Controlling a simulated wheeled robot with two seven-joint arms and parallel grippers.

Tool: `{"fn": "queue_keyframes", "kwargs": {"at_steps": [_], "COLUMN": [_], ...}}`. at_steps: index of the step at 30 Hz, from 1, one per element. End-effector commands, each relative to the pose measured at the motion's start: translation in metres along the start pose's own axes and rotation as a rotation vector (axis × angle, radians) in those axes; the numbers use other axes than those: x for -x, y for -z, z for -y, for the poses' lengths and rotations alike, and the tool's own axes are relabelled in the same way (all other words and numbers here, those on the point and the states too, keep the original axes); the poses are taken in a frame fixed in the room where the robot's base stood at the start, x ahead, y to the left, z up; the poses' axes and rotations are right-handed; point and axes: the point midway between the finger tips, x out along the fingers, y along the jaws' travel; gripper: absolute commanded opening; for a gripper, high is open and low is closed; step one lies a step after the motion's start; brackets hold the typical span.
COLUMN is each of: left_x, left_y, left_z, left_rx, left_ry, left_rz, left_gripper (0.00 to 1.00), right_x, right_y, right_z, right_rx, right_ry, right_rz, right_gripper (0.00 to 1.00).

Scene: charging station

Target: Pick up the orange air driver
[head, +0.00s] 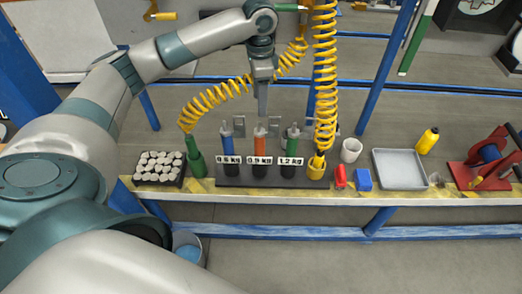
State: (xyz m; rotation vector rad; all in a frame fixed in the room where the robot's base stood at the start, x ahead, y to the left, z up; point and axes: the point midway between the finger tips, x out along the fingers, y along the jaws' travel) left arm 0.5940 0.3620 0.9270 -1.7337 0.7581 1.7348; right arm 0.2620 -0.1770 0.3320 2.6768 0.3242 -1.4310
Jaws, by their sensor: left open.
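The orange air driver (260,143) stands upright in the middle slot of a dark rack (310,181), behind a label reading 0.9 kg. A blue driver (227,140) stands to its left and a green driver (292,137) to its right. My left gripper (262,108) points down just above the orange driver in the picture, and is open and empty. I cannot tell how far apart they are in depth. My right gripper does not show.
Yellow coiled hoses (326,80) hang beside the gripper. A green cylinder (194,157) and a tray of grey discs (160,168) stand left on the bench. A grey tray (410,168), yellow bottle (427,141) and red reel stand (480,165) stand right.

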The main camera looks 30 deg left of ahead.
Motion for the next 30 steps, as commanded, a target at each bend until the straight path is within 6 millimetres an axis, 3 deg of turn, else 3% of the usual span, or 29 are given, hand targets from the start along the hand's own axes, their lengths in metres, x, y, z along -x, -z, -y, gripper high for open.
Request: {"fn": "queue_keyframes", "kwargs": {"at_steps": [18,24,30], "left_x": [-0.099,-0.113,-0.114], "left_y": [0.0,0.0,0.0], "left_z": [-0.001,-0.001,0.0], "left_rx": [0.001,0.0,0.0], "left_ry": [-0.002,-0.001,0.0], "left_rz": [0.002,0.0,0.0], "left_gripper": [0.53,0.53,0.53], "right_x": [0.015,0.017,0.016], "right_y": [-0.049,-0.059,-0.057], "right_z": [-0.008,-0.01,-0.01], "right_rx": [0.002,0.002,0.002], "right_ry": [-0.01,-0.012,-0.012], "right_rz": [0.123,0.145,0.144], "right_gripper": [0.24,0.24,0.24]}}
